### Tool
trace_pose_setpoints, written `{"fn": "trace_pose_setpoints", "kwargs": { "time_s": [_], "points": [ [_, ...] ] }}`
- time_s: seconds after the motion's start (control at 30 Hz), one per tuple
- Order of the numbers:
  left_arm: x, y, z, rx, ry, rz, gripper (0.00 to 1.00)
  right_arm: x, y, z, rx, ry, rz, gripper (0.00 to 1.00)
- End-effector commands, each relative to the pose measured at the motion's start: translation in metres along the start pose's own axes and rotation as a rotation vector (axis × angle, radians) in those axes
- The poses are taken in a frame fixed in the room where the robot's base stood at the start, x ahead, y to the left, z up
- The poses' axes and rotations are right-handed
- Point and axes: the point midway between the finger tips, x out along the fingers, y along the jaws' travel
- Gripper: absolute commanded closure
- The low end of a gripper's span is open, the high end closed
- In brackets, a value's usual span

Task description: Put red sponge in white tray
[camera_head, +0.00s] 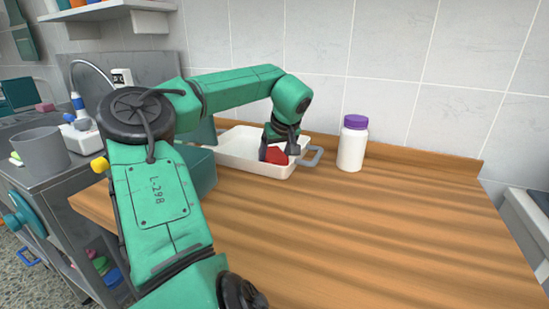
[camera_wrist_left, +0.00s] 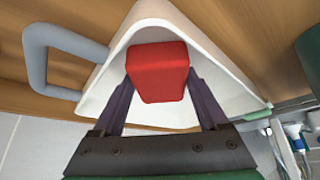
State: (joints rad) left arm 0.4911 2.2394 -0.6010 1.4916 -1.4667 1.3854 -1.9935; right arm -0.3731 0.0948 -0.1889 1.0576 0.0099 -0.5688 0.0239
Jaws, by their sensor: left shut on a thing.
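The white tray (camera_head: 240,148) stands at the back of the wooden table, with a grey handle at its right end. My left gripper (camera_head: 277,151) reaches down into the right end of the tray, shut on the red sponge (camera_head: 277,157). In the left wrist view the red sponge (camera_wrist_left: 158,72) sits between the two dark fingers, with the inside of the white tray (camera_wrist_left: 222,92) around it. I cannot tell whether the sponge touches the tray floor. My right gripper is not in view.
A white bottle with a purple lid (camera_head: 352,143) stands just right of the tray. A teal box (camera_head: 198,168) is left of the tray, partly behind my arm. The table's front and right (camera_head: 390,230) are clear. A grey pot (camera_head: 39,150) stands on the counter at left.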

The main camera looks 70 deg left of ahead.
Motion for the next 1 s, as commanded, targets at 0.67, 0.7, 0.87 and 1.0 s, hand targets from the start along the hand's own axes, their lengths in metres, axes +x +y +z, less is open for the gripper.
{"fn": "trace_pose_setpoints", "kwargs": {
  "time_s": [0.67,0.7,0.87,1.0],
  "points": [
    [-0.007,0.0,-0.002,-0.001,0.001,0.0,0.0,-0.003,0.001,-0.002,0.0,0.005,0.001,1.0],
    [-0.013,0.0,-0.002,-0.001,0.0,0.0,0.0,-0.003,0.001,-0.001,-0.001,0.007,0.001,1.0],
    [-0.056,0.0,-0.003,-0.001,0.004,0.001,0.0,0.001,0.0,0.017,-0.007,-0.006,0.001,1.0],
    [-0.093,0.0,-0.003,0.0,0.003,0.0,0.0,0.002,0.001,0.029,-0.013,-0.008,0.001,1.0]
  ]
}}
